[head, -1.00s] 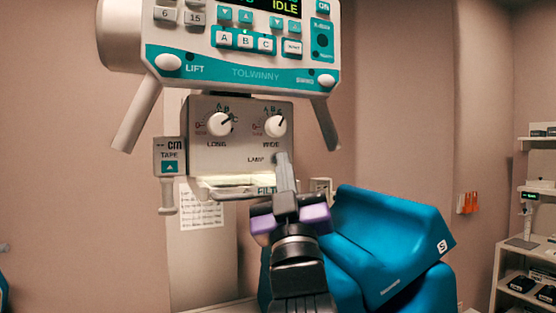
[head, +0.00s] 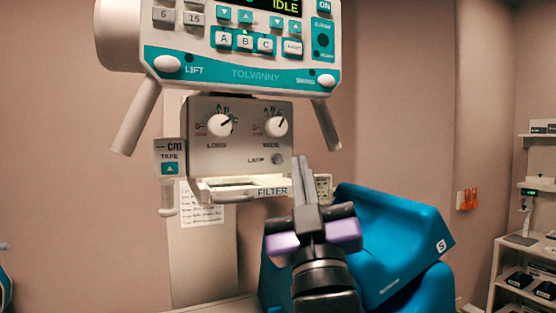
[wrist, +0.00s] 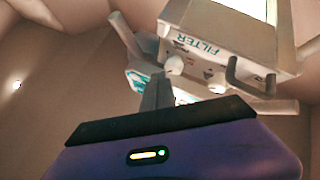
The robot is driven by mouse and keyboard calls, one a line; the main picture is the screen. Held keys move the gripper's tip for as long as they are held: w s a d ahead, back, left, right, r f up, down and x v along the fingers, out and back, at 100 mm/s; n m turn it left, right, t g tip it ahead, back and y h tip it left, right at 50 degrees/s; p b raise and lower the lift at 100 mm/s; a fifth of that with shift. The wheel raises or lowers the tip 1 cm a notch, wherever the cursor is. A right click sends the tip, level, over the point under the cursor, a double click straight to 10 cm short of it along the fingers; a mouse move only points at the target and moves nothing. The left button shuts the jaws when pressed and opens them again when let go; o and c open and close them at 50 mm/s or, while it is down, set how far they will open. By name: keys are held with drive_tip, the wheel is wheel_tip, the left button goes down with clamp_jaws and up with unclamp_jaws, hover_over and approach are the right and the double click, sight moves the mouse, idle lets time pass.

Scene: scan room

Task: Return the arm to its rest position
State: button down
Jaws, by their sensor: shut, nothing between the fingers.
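My gripper (head: 303,180) is in front of the tube head in the head view, below and right of the lamp button (head: 277,159). Its fingers are closed together, point up and hold nothing. Its purple body sits lower, in front of the blue chair. The wrist view shows the dark fingers (wrist: 155,100) shut above the purple housing, with the filter box (wrist: 215,50) behind them. The control box (head: 240,135) has two knobs and stands above the filter slot (head: 235,188). I cannot tell whether the fingertips touch the box, but they appear apart from it.
The console (head: 235,65) reads IDLE and has two slanted handles. A blue chair (head: 400,245) stands right of my arm. A shelf (head: 520,248) with devices is at the far right. A paper sheet (head: 203,212) hangs on the column. Open room lies left of the column.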

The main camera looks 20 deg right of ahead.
drive_tip(key=s+a+f+n+g+y, duration=0.1)
drive_tip(key=s+a+f+y, duration=0.2)
drive_tip(key=f, duration=0.7)
drive_tip(key=s+f+n+y, duration=0.1)
drive_tip(key=s+f+y, duration=0.35)
drive_tip(key=f, duration=0.45)
drive_tip(key=s+a+f+n+g+y, duration=0.15)
drive_tip(key=s+f, duration=0.35)
drive_tip(key=f, duration=0.5)
drive_tip(key=s+d+f+m+g, duration=0.1)
drive_tip(key=s+f+g, duration=0.3)
drive_tip(key=s+f, duration=0.5)
drive_tip(key=s+d+f+m+g, duration=0.1)
drive_tip(key=s+f+g, duration=0.3)
drive_tip(key=s+f, duration=0.6)
drive_tip(key=s+m, duration=0.1)
drive_tip(key=s, duration=0.4)
drive_tip(key=shift+s+m+h, duration=0.35)
drive_tip(key=shift+s+h, duration=0.05)
drive_tip(key=shift+f, duration=0.1)
